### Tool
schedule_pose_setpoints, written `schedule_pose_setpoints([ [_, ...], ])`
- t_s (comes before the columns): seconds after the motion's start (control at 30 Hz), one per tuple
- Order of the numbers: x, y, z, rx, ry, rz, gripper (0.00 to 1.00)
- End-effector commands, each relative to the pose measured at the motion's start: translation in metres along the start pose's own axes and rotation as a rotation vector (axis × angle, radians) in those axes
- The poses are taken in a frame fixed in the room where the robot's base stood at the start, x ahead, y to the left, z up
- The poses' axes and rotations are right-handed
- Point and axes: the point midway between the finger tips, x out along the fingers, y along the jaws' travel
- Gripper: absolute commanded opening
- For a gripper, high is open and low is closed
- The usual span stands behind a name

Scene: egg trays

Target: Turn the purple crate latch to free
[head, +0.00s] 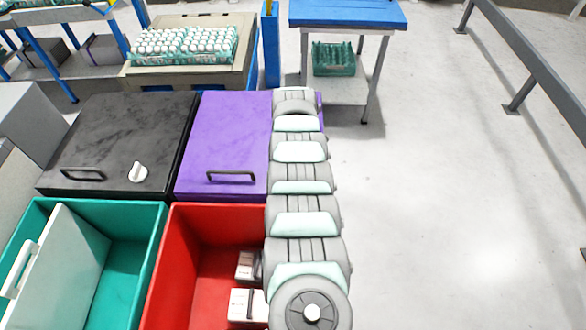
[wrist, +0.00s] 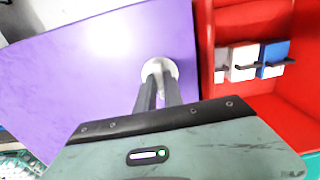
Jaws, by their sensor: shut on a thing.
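The purple crate (head: 228,130) stands in the middle of the head view with its lid closed and a dark handle (head: 231,176) near its front edge. Its purple lid (wrist: 90,60) fills the left of the wrist view. The white round latch (wrist: 158,66) sits on the lid near the edge by the red crate. My gripper (wrist: 160,84) has its two dark fingers shut on the latch's grip, partly covering it. In the head view my arm hides both the latch and my gripper.
A black crate (head: 120,130) with its own white latch (head: 138,172) stands left. In front are an open red crate (head: 187,260) holding small boxes and an open teal crate (head: 130,250). Egg trays (head: 185,45) lie behind.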

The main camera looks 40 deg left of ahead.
Motion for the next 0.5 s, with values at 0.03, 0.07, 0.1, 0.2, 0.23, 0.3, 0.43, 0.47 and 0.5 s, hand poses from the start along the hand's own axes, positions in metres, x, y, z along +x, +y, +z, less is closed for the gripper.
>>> schedule_pose_setpoints([
  [0.03,0.0011,-0.0001,-0.0003,-0.001,0.0,0.0,0.13],
  [0.07,0.001,-0.0001,-0.0003,-0.001,0.0,0.0,0.16],
  [0.1,0.001,-0.0001,-0.0004,-0.001,0.0,0.0,0.19],
  [0.2,0.0008,-0.0001,-0.0003,-0.001,0.0,0.0,0.27],
  [0.23,0.0007,-0.0001,-0.0003,-0.001,0.0,0.0,0.3],
  [0.3,0.0006,-0.0001,-0.0003,0.0,0.0,0.0,0.34],
  [0.43,0.0004,-0.0001,-0.0002,0.0,0.0,0.0,0.34],
  [0.47,0.0004,-0.0001,-0.0002,0.0,0.0,0.0,0.34],
  [0.5,0.0001,0.0,-0.0002,0.0,0.0,0.0,0.34],
])
